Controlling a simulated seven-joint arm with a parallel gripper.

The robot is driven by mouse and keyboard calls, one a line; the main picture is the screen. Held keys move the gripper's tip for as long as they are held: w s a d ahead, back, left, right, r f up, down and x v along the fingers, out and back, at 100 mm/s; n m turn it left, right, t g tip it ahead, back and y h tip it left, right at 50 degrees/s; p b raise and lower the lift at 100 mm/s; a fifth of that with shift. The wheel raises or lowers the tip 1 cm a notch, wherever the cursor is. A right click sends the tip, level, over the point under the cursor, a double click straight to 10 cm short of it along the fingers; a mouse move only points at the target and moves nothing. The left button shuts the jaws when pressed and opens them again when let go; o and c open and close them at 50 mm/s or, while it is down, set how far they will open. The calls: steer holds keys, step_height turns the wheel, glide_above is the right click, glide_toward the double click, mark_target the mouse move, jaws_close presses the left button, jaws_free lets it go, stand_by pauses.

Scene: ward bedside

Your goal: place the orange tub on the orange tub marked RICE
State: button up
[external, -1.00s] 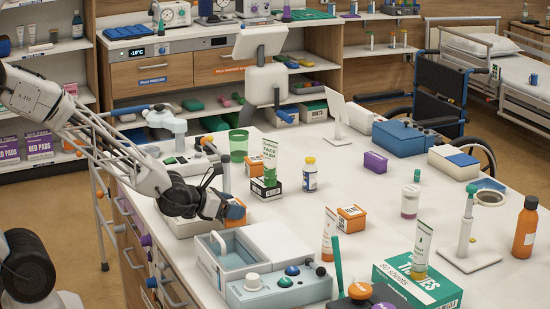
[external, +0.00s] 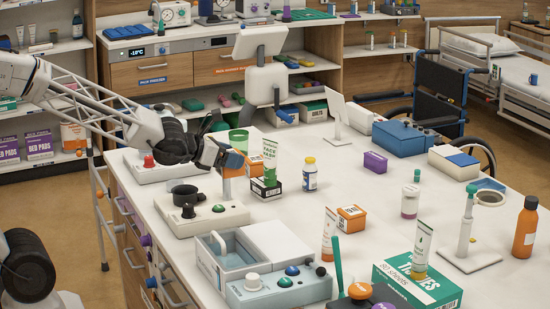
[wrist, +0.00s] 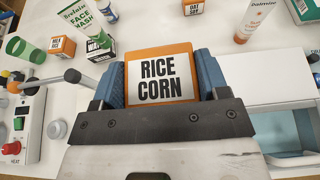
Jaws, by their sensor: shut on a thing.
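My gripper (external: 229,160) is shut on an orange tub, held above the table. In the wrist view the held tub (wrist: 158,74) shows a white label reading RICE CORN between the blue fingers (wrist: 208,74). A second orange tub (wrist: 63,46) stands ahead to the left, beside the face wash; its small label seems to read MILK RICE. It also shows in the external view (external: 256,167), partly hidden behind the face wash. A third orange tub (wrist: 194,7), apparently marked OAT SOY, stands farther off; in the external view it is right of my gripper (external: 351,218).
A green-and-white face wash tube (external: 270,155) stands on a black-and-white box (external: 266,189). A green cup (external: 238,141) and a white bottle (external: 309,175) are nearby. A control box (external: 207,218) and blue-grey bin (external: 215,262) lie in front.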

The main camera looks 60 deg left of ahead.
step_height(320, 180, up, 2)
steer(key=shift+r, duration=0.1)
steer(key=shift+w+a, duration=0.1)
steer(key=shift+w, duration=0.1)
steer(key=w+a+r+m+g+h, duration=0.1)
steer(key=w+a+r+m+h, duration=0.25)
steer(key=w+a, duration=0.6)
steer(key=w+a+r+m+h, duration=0.2)
steer(key=w+a+r, duration=0.2)
steer(key=w+a, duration=0.6)
steer(key=w+a+f+m+g+h, duration=0.2)
steer(key=a+f, duration=0.2)
steer(key=a, duration=0.5)
steer(key=w+a+f+m+g+h, duration=0.15)
steer(key=a+f, duration=0.25)
steer(key=a, duration=0.4)
steer(key=shift+t+h, duration=0.25)
steer(key=shift+h, duration=0.05)
steer(key=f, duration=0.5)
steer(key=shift+w+a, duration=0.15)
steer(key=shift+w, duration=0.15)
